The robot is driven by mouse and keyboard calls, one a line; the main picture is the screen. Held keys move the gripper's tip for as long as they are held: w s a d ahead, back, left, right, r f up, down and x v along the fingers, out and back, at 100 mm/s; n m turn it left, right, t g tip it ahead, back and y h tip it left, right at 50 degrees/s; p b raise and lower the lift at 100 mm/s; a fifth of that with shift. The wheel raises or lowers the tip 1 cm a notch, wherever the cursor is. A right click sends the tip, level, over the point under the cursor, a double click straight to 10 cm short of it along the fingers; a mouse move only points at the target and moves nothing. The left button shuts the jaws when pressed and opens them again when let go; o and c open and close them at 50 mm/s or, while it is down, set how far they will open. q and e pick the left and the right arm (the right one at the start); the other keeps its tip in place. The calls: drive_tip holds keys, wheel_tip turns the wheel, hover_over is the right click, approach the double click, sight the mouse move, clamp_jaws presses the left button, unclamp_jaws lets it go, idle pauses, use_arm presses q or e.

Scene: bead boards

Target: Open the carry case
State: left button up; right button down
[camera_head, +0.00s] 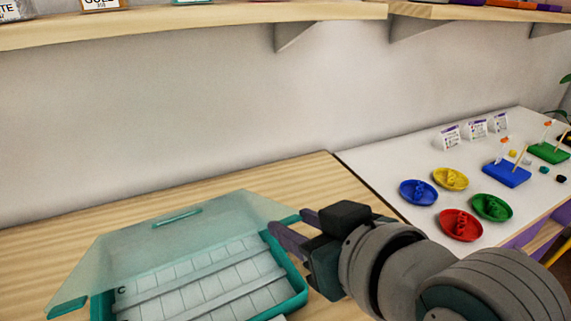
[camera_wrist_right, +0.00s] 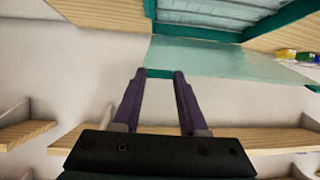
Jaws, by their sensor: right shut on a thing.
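The carry case (camera_head: 300,287) is a teal tray with rows of pale compartments on the wooden table. Its translucent lid (camera_head: 215,218) stands raised and tilted behind the tray, leaving the inside showing. In the right wrist view the lid (camera_wrist_right: 225,62) reaches out past my fingertips. My right gripper (camera_head: 290,224) is at the lid's right corner in the head view. In the right wrist view my right gripper (camera_wrist_right: 159,74) is shut on a small teal part of the lid between its two purple fingers. My left gripper is out of view.
A white table (camera_head: 390,160) adjoins on the right. It holds blue (camera_head: 418,192), yellow (camera_head: 450,179), green (camera_head: 491,207) and red (camera_head: 460,225) dishes, peg boards and small cards. A wooden shelf (camera_head: 200,30) runs along the wall above. Bare wood lies behind the case.

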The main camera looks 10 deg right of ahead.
drive_tip(key=shift+w+a+r+p, duration=0.2)
drive_tip(key=shift+w+r+p, duration=0.35)
drive_tip(key=shift+r, duration=0.25)
drive_tip(key=shift+w+a+r+p, duration=0.2)
drive_tip(key=shift+w+r+p, duration=0.2)
drive_tip(key=shift+r+p, duration=0.25)
drive_tip(key=shift+r, duration=0.15)
drive_tip(key=shift+c, duration=2.2)
unclamp_jaws()
